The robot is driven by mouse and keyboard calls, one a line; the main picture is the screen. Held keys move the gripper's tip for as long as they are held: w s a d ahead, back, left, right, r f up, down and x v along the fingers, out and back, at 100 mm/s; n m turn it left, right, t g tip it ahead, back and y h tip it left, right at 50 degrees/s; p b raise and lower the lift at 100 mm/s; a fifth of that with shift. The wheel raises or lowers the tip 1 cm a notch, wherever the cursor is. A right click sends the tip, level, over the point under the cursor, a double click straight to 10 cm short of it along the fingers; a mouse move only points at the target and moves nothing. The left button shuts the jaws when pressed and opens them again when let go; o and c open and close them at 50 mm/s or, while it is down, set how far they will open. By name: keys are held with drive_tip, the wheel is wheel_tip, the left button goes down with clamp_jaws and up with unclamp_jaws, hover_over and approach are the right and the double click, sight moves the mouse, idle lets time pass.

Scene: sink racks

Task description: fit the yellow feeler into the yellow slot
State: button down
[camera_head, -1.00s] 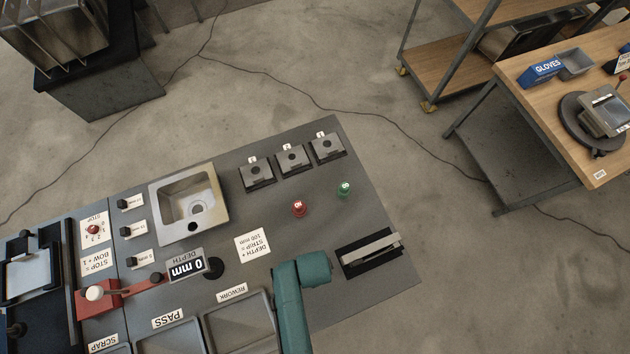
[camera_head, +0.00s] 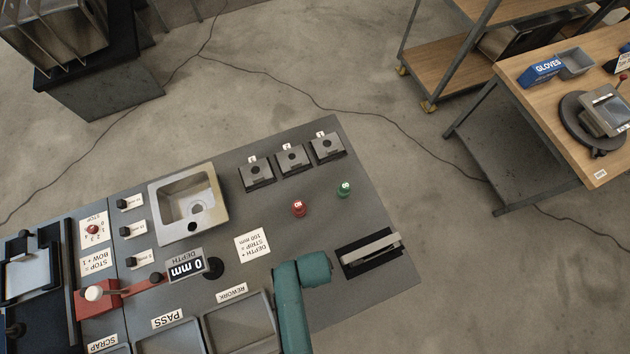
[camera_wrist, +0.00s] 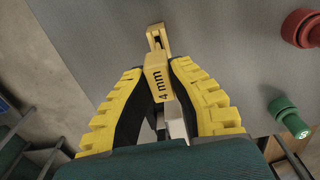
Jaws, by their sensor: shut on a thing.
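In the wrist view my gripper (camera_wrist: 157,72) is shut on the yellow feeler (camera_wrist: 158,80), which carries a "4 mm" label. The feeler lies between my two ridged yellow fingers. The head view shows my teal arm but not my gripper or the feeler.
Red (camera_head: 298,208) and green (camera_head: 344,189) buttons stand on the grey bench. A black fixture with a grey bar (camera_head: 370,252) lies right of my arm. Three numbered blocks (camera_head: 292,158) stand at the back. A "0 mm" depth display (camera_head: 187,267) and REWORK tray (camera_head: 240,325) are left.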

drive_tip(key=shift+f+b, duration=1.35)
drive_tip(key=shift+f, duration=0.7)
drive_tip(key=c, duration=1)
unclamp_jaws()
drive_tip(key=shift+c, duration=0.2)
drive_tip(key=shift+r, duration=0.1)
wheel_tip(320, 180, up, 12)
drive_tip(key=shift+f, duration=0.1)
